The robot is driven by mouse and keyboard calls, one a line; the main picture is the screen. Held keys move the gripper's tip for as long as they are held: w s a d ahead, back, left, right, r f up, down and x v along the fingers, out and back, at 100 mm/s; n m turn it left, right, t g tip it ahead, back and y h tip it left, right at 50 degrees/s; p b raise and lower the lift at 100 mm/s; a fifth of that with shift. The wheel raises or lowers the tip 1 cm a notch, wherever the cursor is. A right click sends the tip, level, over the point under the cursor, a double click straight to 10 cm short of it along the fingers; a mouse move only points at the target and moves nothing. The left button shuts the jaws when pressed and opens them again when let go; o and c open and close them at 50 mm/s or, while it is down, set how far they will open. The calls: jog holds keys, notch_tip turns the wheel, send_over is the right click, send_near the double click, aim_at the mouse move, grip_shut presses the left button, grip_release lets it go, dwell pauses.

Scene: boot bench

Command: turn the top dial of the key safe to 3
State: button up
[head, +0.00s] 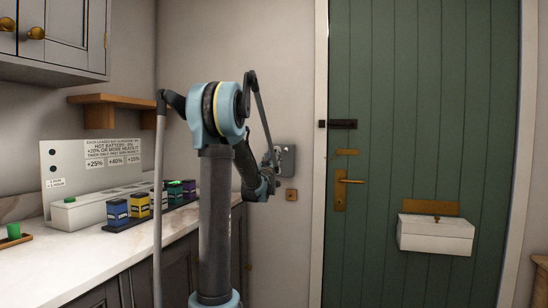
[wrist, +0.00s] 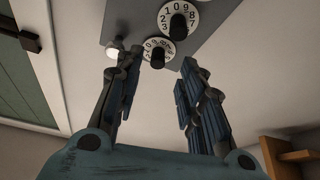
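The key safe (head: 288,158) is a grey plate on the wall left of the green door, partly hidden by my arm. In the wrist view its face (wrist: 142,22) shows two white numbered dials with dark knobs. The wrist view looks upside down, so the nearer dial (wrist: 158,50), lower in the picture, seems to be the top one. The other dial (wrist: 178,20) is above it. My gripper (wrist: 155,68) is open, its fingers apart on either side of the nearer dial's knob; contact cannot be told. The dial's setting is unreadable. In the head view my gripper (head: 270,178) is by the safe.
The green door (head: 400,100) has a brass handle (head: 350,181) and a white box (head: 436,236). A counter (head: 110,250) at left bears several coloured blocks and a white unit. A wooden shelf (head: 110,99) is above. A small brown plate (head: 291,195) is below the safe.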

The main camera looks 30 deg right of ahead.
aim_at(274, 153)
jog(key=shift+x, duration=1.9)
grip_shut()
